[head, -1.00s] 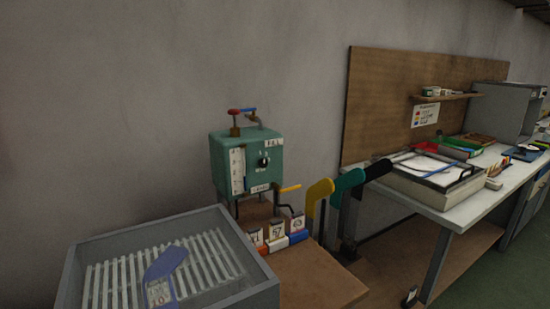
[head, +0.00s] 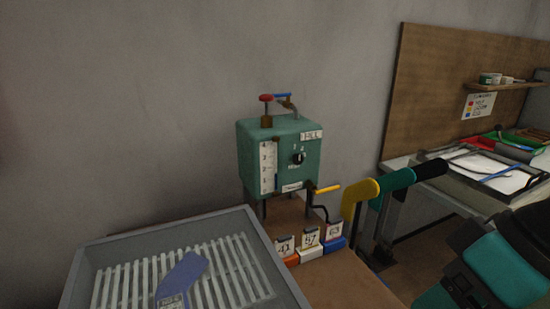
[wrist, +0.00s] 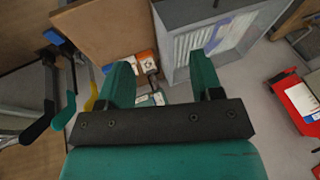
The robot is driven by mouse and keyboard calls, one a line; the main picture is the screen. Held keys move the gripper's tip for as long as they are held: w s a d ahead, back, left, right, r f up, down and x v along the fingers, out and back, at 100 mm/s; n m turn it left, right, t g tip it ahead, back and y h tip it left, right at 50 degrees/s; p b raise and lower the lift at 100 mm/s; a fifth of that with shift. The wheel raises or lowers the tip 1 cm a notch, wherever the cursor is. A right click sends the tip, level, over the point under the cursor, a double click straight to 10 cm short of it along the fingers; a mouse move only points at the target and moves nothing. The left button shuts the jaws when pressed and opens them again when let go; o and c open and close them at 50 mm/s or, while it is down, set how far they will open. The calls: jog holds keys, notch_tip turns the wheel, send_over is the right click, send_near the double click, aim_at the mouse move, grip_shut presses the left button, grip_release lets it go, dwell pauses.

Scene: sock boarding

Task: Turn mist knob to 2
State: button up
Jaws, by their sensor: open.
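The green box (head: 280,158) stands on short legs on the brown bench in the head view. Its black mist knob (head: 298,157) is on the front face, with small marks around it; its setting is too small to read. A white scale strip (head: 267,167) is beside it at the left. My gripper (wrist: 162,75) is open and empty in the wrist view, its two green fingers well apart. A small green surface with pale labels (wrist: 152,99) shows between the fingers; I cannot tell if it is the box. The fingers are clear of the knob in the head view.
A grey slatted tray (head: 78,262) holds a blue sock-shaped piece (head: 182,275) at the left. Several tagged blocks (head: 310,254) sit before the box. Yellow (head: 362,188) and green (head: 393,181) curved handles stand further right.

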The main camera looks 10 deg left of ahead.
jog(key=w+a+f+t+y+b, duration=0.1)
jog(key=w+a+t+y, duration=0.15)
jog(key=w, duration=0.35)
jog(key=w+a+f+n+t+y+b, duration=0.1)
jog(key=w+a+t, duration=0.1)
jog(key=w+a, duration=0.3)
jog(key=w+a+f+t+y+b, duration=0.1)
jog(key=w+a+t+y, duration=0.1)
jog(key=w, duration=0.6)
jog(key=m+t+b, duration=0.1)
jog(key=t, duration=0.7)
send_near(299, 159)
jog(key=shift+m+h, duration=0.25)
jog(key=shift+m, duration=0.05)
jog(key=p+x, duration=0.7)
jog(key=x, duration=0.2)
jog(key=shift+w+a+r, duration=0.1)
jog(key=shift+w+a, duration=0.15)
jog(key=c, duration=0.9)
